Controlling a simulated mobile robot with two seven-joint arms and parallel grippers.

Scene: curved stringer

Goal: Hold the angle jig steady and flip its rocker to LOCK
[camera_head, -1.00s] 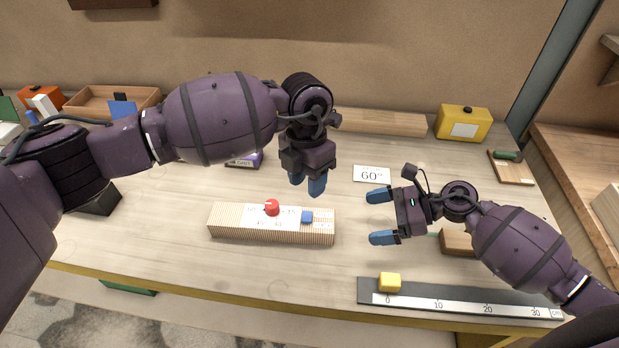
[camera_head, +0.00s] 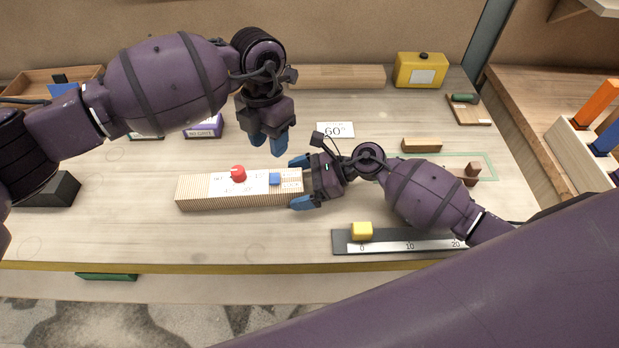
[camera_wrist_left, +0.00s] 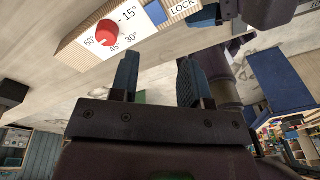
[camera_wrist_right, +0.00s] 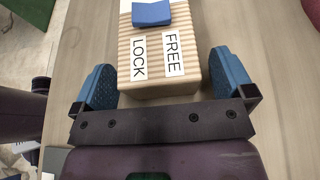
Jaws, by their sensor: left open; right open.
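The angle jig (camera_head: 205,193) is a ribbed wooden block lying on the bench, with a white dial plate, a red knob (camera_head: 238,174) and a blue rocker (camera_head: 275,179). The right wrist view shows the rocker (camera_wrist_right: 152,13) beyond the FREE and LOCK labels; its tilt is unclear. My right gripper (camera_head: 302,181) is open, its blue fingers on either side of the jig's right end, with small gaps visible in the wrist view. My left gripper (camera_head: 268,142) is open and empty, pointing down just behind the jig. The left wrist view shows the knob (camera_wrist_left: 110,33) and the LOCK label (camera_wrist_left: 182,8).
A ruler (camera_head: 400,244) with a yellow block (camera_head: 362,231) lies at the front right. A yellow box (camera_head: 420,70) stands at the back. The bench left of the jig is largely clear.

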